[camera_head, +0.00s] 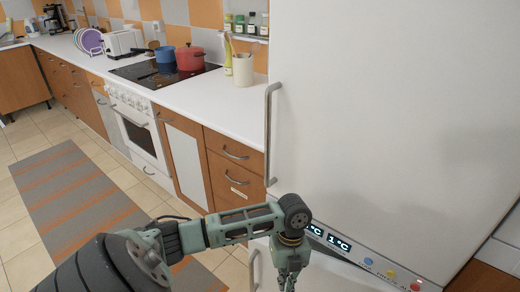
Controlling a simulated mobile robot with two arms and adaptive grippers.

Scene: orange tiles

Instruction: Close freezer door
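The tall white fridge-freezer fills the right side of the head view. Its big upper door (400,110) looks shut, with a long vertical grey handle (270,135) on its left edge. Below it runs a panel (350,255) with two lit displays and coloured buttons. Under the panel, part of the white freezer door (325,278) shows, with a grey handle (254,270) at its left. How far this door stands open cannot be told. My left gripper (288,284) points down in front of it, its fingertips cut off by the bottom edge. My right gripper is out of view.
A white counter (215,97) with orange-brown drawers adjoins the fridge's left side. It holds a red pot (190,58), a blue pot (165,54) and a toaster (122,43). A striped rug (75,190) lies on the tiled floor, otherwise clear at left.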

